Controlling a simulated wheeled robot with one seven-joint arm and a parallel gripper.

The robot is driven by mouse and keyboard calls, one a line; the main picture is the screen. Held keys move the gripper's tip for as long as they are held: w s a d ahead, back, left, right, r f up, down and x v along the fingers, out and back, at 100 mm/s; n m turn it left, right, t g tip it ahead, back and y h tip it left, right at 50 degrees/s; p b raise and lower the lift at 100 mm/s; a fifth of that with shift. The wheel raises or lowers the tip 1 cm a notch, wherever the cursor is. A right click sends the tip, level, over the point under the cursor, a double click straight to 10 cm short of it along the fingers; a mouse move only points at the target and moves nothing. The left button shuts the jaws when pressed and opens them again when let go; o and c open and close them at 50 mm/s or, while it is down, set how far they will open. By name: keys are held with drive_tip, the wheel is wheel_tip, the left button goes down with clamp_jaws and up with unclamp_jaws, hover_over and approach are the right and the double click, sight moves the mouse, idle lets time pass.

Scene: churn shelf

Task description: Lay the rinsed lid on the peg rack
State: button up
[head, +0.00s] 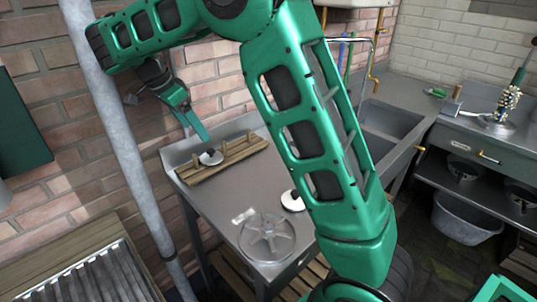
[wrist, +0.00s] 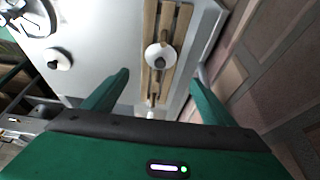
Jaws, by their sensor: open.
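The wooden peg rack (head: 240,155) lies along the back of the steel table, against the brick wall. A white round lid with a dark knob (head: 211,158) is at the rack's left part; in the wrist view this lid (wrist: 158,57) overlaps the slats of the rack (wrist: 168,22). My gripper (head: 204,138) is just above that lid. In the wrist view my gripper (wrist: 160,73) has its fingers wide apart, with nothing between them, and the lid shows beyond the tips. A second white lid with a dark knob (wrist: 58,60) lies on the table, apart from the rack.
A clear spoked disc (head: 267,237) lies at the table's front. A grey pipe (head: 122,140) rises left of the table. A sink (head: 385,130) stands to the right, with a bucket (head: 468,217) under the far bench. The table's middle (head: 225,195) is clear.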

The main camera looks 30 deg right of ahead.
drive_tip(key=shift+d, duration=0.1)
drive_tip(key=s+d+r+n+g+y, duration=0.1)
drive_tip(key=s+d+n, duration=0.1)
drive_tip(key=s+d, duration=0.7)
drive_tip(key=s+d+r+n, duration=0.2)
drive_tip(key=s+d, duration=0.5)
drive_tip(key=d, duration=0.4)
drive_tip(key=s+f+n+y, duration=0.1)
drive_tip(key=s+f, duration=0.3)
drive_tip(key=s, duration=0.8)
drive_tip(key=s+d+f+n+y, duration=0.1)
drive_tip(key=s+f+n+y, duration=0.1)
drive_tip(key=s, duration=1)
drive_tip(key=shift+s+d+f+n+y, duration=0.2)
drive_tip(key=shift+f+n+y, duration=0.1)
drive_tip(key=shift+f+n, duration=0.75)
drive_tip(key=shift+r, duration=0.15)
drive_tip(key=shift+w+f, duration=0.25)
drive_tip(key=shift+w, duration=0.4)
